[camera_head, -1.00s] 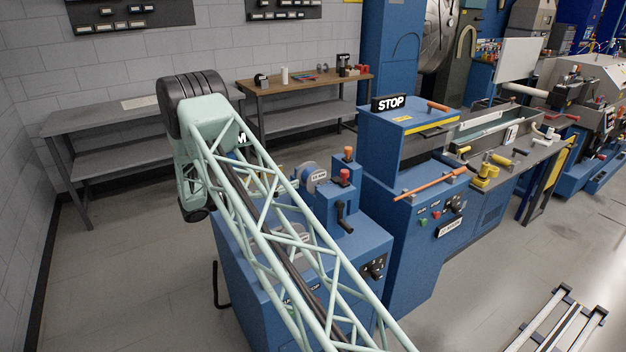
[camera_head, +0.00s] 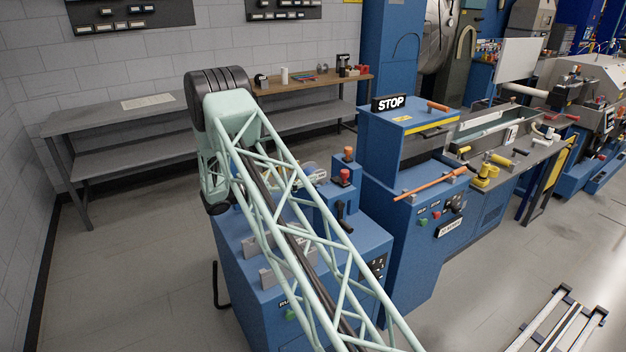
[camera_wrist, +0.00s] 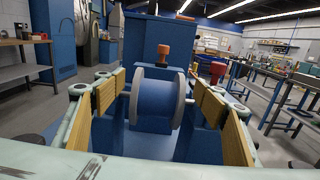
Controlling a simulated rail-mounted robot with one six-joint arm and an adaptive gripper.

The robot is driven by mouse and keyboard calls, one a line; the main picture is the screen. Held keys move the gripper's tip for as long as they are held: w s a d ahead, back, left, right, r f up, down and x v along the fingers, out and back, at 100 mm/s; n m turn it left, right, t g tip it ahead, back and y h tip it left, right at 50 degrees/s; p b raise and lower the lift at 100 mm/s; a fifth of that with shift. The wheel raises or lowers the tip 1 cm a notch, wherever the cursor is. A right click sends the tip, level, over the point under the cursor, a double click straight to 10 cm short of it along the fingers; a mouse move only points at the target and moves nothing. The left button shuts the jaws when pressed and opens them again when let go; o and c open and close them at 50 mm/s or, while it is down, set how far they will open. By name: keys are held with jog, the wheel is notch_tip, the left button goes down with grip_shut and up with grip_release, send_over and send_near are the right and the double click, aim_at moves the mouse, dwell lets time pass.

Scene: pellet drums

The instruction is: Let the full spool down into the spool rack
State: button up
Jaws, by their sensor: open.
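A spool with grey flanges and a blue middle (camera_wrist: 154,104) stands between the fingers of my gripper (camera_wrist: 158,100) in the wrist view. My gripper is open, its two yellowish pads apart on either side of the spool. I cannot tell whether a pad touches a flange. In the head view my arm hides the gripper and most of the spool; a grey round edge (camera_head: 312,171) shows beside the arm. Grey upright brackets (camera_head: 268,273) stand on the blue machine below my arm; whether they are the spool rack is unclear.
The blue machine (camera_head: 245,290) carries an orange knob (camera_head: 348,153) and a red button (camera_head: 345,175) behind the spool. A taller blue cabinet with a STOP sign (camera_head: 391,102) stands close on the right. Benches (camera_head: 115,120) line the back wall. Floor at the left is clear.

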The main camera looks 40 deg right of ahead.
aim_at(313, 170)
jog(key=shift+d, duration=0.15)
jog(key=shift+s+d, duration=0.2)
jog(key=shift+d, duration=1.05)
jog(key=shift+s+d, duration=0.2)
jog(key=shift+d, duration=1)
jog(key=c, duration=1.2)
jog(key=shift+o, duration=0.2)
jog(key=shift+r, duration=0.15)
notch_tip(313, 170, up, 10)
jog(key=shift+f, duration=0.2)
